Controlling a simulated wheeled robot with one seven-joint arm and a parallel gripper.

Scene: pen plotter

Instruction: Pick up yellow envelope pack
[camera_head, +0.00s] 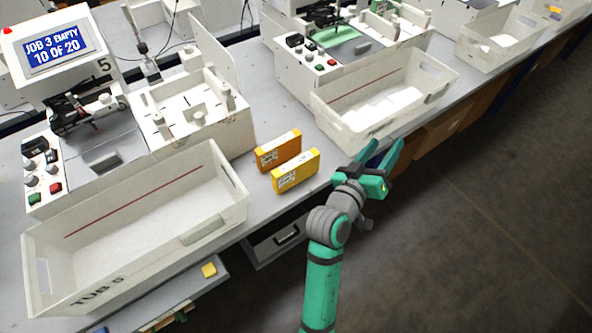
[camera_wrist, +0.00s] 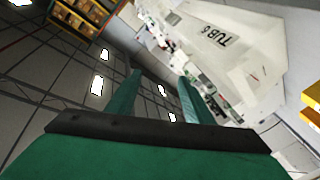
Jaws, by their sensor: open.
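The yellow envelope pack (camera_head: 296,172) stands on its long edge on the grey bench, near the front edge. A similar orange pack (camera_head: 278,151) stands just behind it, to the left. My gripper (camera_head: 385,152) is open and empty, to the right of both packs and in front of the right-hand tub. In the wrist view my gripper's two fingers (camera_wrist: 156,98) are spread with nothing between them. The wrist view also shows part of a yellow pack (camera_wrist: 312,117) at its right edge.
An empty white tub (camera_head: 140,235) stands left of the packs. Another white tub (camera_head: 350,108) holding white items stands to the right. A white machine with a screen (camera_head: 53,50) stands behind. Bench around the packs is clear; open floor lies right.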

